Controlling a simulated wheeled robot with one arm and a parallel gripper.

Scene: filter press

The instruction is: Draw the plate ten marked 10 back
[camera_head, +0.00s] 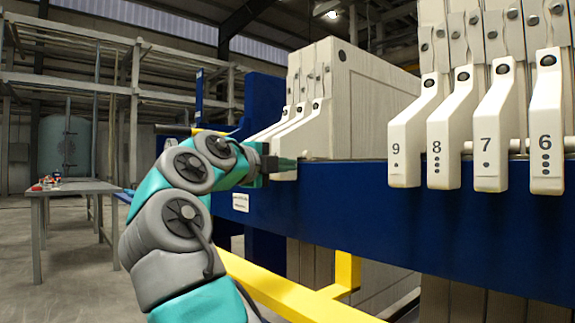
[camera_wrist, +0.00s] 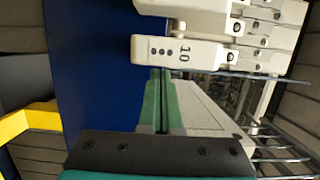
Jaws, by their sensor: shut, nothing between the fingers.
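The plate marked 10 shows by its white handle (camera_wrist: 180,50) in the wrist view, with the number 10 and several dots on it. It is the end handle of a row. In the head view a group of white handles (camera_head: 308,118) stands at the left pack, their numbers not readable. My gripper (camera_head: 290,164) is beside the lower end of these handles, at the blue rail. In the wrist view my green fingers (camera_wrist: 164,72) are together and empty, their tips close to the side of handle 10. I cannot tell whether they touch it.
Handles marked 9 (camera_head: 406,135), 8 (camera_head: 450,130), 7 (camera_head: 496,130) and 6 (camera_head: 545,125) hang at the right, across a gap from the left pack. The blue rail (camera_head: 350,215) runs below. A yellow frame (camera_head: 290,292) is low in front. A table (camera_head: 75,187) stands far left.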

